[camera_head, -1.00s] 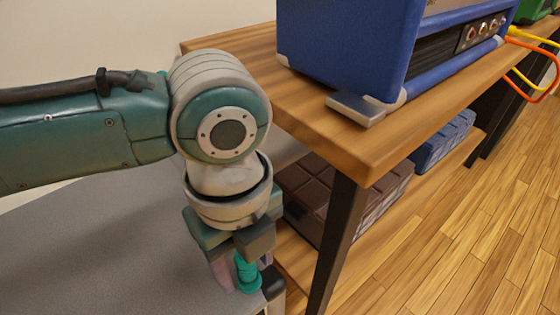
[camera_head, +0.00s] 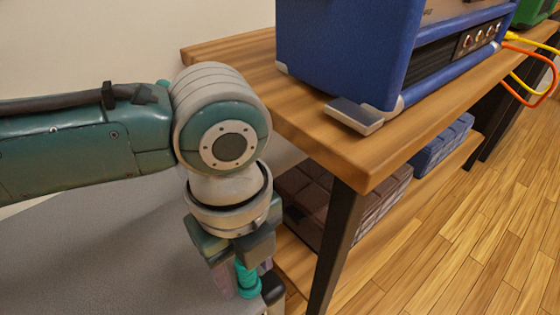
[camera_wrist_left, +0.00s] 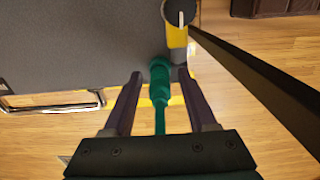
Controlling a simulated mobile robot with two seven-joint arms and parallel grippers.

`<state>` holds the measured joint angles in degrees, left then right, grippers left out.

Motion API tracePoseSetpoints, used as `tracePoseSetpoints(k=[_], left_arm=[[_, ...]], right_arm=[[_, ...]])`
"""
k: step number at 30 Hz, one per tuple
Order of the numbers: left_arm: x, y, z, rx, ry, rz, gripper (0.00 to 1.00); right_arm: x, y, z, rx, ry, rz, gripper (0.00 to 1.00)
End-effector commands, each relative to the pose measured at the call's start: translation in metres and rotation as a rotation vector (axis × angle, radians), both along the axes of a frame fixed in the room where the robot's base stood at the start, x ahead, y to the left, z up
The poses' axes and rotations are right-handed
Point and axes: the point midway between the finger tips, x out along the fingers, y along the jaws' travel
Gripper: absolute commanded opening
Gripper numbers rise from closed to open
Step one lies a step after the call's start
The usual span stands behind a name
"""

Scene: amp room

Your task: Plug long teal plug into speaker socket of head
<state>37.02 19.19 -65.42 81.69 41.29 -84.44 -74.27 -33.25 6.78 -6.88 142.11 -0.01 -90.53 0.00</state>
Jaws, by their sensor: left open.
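The teal plug (camera_head: 247,280) is by the right edge of the grey surface at the bottom of the head view. It also shows in the left wrist view (camera_wrist_left: 160,82), between the two fingers. My left gripper (camera_head: 236,284) points down at it, with an open finger on either side and gaps to the plug in the wrist view (camera_wrist_left: 161,88). The blue amplifier head (camera_head: 345,45) stands on the wooden table. A panel with several round sockets (camera_head: 480,38) shows on its side; I cannot tell which is the speaker socket. My right gripper is out of view.
The wooden table (camera_head: 300,125) has a dark leg (camera_head: 338,240) close to the right of my left gripper. A small flat grey box (camera_head: 354,116) lies by the amplifier's corner. Brown and blue boxes sit on the lower shelf. Yellow and orange cables (camera_head: 530,93) hang at the right.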

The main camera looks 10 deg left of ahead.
Motion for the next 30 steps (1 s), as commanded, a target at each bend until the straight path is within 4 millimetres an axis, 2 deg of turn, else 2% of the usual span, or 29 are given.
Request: tracePoseSetpoints(k=[24,30], left_arm=[[0.0,0.0,0.0,0.0,0.0,0.0,0.57],[0.0,0.0,0.0,0.0,0.0,0.0,0.35]], right_arm=[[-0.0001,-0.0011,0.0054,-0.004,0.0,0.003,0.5],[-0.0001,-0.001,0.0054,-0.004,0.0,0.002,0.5]])
